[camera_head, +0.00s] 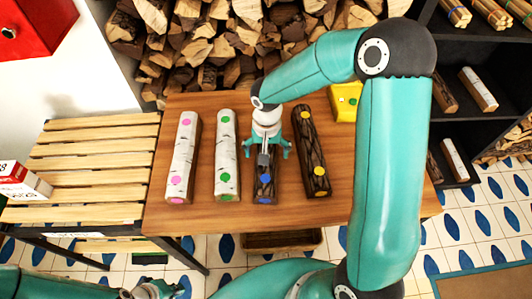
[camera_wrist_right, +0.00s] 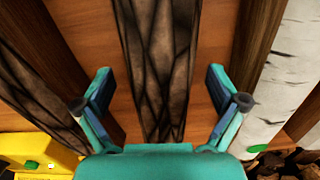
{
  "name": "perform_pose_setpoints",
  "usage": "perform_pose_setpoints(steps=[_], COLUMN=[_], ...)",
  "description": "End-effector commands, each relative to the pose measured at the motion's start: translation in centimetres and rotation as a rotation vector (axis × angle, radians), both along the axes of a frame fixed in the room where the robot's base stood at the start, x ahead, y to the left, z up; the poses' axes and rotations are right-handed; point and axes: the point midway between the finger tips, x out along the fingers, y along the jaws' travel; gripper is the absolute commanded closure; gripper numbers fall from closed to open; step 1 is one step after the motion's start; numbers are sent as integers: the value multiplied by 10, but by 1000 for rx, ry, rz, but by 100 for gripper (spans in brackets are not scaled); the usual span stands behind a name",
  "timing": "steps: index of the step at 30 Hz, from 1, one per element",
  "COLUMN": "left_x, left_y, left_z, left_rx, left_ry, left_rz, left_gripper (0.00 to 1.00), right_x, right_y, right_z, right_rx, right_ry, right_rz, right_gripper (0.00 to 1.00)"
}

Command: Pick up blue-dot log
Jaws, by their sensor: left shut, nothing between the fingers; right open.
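The blue-dot log (camera_head: 264,190) is a dark-barked log with blue dots, lying lengthwise on the wooden table (camera_head: 228,212). My right gripper (camera_head: 268,152) is over its far part and hides that part. In the right wrist view the dark log (camera_wrist_right: 160,60) runs between the two open, empty fingers of the right gripper (camera_wrist_right: 160,78), with a gap on each side. My left gripper (camera_head: 155,290) is low at the bottom left edge, partly cut off, shut and empty, away from the logs.
A white green-dot log (camera_head: 226,155) and a white pink-dot log (camera_head: 183,155) lie to the left. A dark yellow-dot log (camera_head: 311,150) lies to the right, near a yellow box (camera_head: 345,101). A slatted bench (camera_head: 90,165) adjoins the table; stacked firewood (camera_head: 215,45) stands behind.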

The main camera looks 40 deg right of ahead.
Motion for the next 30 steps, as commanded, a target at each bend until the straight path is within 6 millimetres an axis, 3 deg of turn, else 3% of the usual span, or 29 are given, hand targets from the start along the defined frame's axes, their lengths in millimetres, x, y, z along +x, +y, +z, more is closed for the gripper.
perform_pose_setpoints(steps=[28, 30], left_x=[0, 0], left_y=[0, 0], left_z=[-9, -9], left_rx=[0, 0], left_ry=[0, 0], left_rz=[0, 0], left_gripper=[100, 100], right_x=[1, 1], right_y=[1, 1], right_z=[-4, -4], right_rx=[0, 0], right_ry=[-1, -1], right_rz=[2, 2], right_gripper=[4, 12])
